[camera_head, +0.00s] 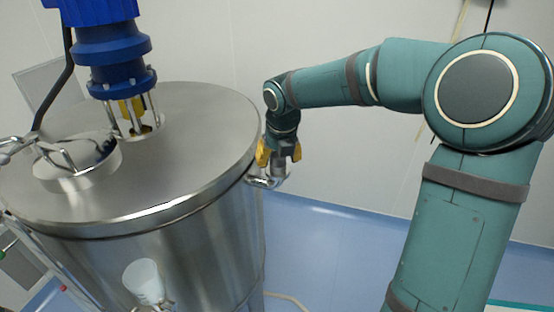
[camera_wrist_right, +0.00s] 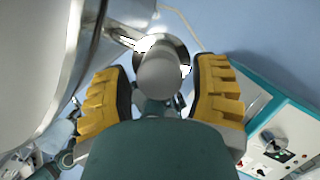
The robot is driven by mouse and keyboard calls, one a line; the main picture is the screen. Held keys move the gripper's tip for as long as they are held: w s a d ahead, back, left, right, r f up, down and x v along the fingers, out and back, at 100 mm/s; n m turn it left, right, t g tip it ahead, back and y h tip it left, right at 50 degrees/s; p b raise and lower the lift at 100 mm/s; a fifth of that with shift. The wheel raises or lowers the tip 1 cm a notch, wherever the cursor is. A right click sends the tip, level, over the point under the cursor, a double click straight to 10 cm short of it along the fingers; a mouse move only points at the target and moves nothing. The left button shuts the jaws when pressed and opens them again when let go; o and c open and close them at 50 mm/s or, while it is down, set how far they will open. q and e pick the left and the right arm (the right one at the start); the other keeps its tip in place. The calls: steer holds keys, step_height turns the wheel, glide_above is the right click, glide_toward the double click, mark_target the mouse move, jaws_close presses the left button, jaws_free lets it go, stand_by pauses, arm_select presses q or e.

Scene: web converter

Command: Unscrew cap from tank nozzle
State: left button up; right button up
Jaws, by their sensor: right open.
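The steel tank (camera_head: 190,200) stands at the left of the head view. A short metal nozzle (camera_head: 265,181) sticks out from its right side below the lid rim. My right gripper (camera_head: 279,157) is just above the nozzle, pointing down, with its yellow fingers apart. In the right wrist view a rounded grey metal end (camera_wrist_right: 160,75), seemingly the nozzle's cap, lies between the open fingers of the gripper (camera_wrist_right: 162,68). Gaps show on both sides of it; I cannot tell how deep it sits. My left gripper is not in view.
A blue motor (camera_head: 110,55) and a round hatch (camera_head: 75,165) are on the tank lid. A white cup-like part (camera_head: 145,281) is at the tank's front. A panel with controls (camera_wrist_right: 285,140) shows at right in the wrist view. Blue floor (camera_head: 335,245) is clear right of the tank.

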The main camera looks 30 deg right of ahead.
steer(key=shift+m, duration=0.3)
steer(key=shift+m+h, duration=0.3)
steer(key=shift+m, duration=0.7)
steer(key=shift+m, duration=1)
steer(key=shift+a+m+g+h, duration=0.1)
steer(key=shift+m+g+h, duration=0.3)
steer(key=shift+m, duration=0.6)
jaws_close()
steer(key=shift+n, duration=0.3)
